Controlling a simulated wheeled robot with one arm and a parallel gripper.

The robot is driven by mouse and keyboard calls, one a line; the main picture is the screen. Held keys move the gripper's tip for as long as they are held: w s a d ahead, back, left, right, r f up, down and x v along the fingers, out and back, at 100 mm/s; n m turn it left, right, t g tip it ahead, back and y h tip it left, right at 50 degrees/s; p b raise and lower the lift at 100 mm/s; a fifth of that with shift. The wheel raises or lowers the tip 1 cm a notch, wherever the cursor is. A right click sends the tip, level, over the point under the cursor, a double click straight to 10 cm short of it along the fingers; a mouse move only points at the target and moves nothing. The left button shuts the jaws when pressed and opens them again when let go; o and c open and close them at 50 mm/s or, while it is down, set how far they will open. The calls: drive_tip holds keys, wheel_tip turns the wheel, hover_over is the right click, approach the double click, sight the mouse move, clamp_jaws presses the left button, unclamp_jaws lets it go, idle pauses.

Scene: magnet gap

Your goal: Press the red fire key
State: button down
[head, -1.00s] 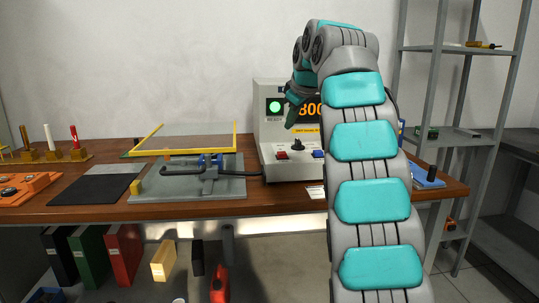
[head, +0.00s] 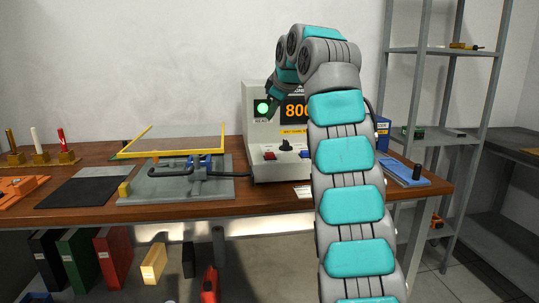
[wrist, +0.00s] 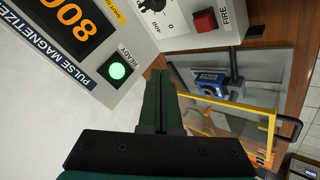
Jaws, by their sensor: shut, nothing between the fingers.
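The red fire key (head: 269,155) sits at the left of the sloped front panel of the pulse magnetizer (head: 259,135). In the wrist view the red key (wrist: 205,20) is at the upper right, beside the word FIRE. My gripper (head: 270,113) is in front of the upright face of the magnetizer, close to the lit green READY lamp (head: 262,108) and above the key. In the wrist view my gripper (wrist: 163,78) is shut and empty, its dark green fingers together. The key is apart from the fingertips. The display (head: 296,111) reads 800.
A black dial knob (head: 285,145) and a blue key (head: 304,155) are on the same panel. Left of the magnetizer is a grey fixture plate (head: 165,190) with a yellow-framed clear guard (head: 175,140) above it. A black mat (head: 80,192) lies farther left.

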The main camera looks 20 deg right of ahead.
drive_tip(key=b, duration=0.5)
hover_over(272, 154)
wheel_tip(272, 154, down, 7)
drive_tip(key=shift+s+a+f, duration=0.1)
drive_tip(key=shift+s, duration=0.05)
drive_tip(key=shift+f+b, duration=0.75)
drive_tip(key=shift+b, duration=0.25)
drive_tip(key=shift+f, duration=0.1)
idle(0.9)
drive_tip(key=shift+f+b, duration=0.35)
drive_tip(key=shift+b, duration=0.2)
drive_tip(key=shift+f+b, duration=0.5)
drive_tip(key=shift+b, duration=0.1)
idle(0.6)
drive_tip(key=shift+r, duration=0.1)
drive_tip(key=shift+r+p, duration=0.85)
drive_tip(key=shift+r, duration=0.05)
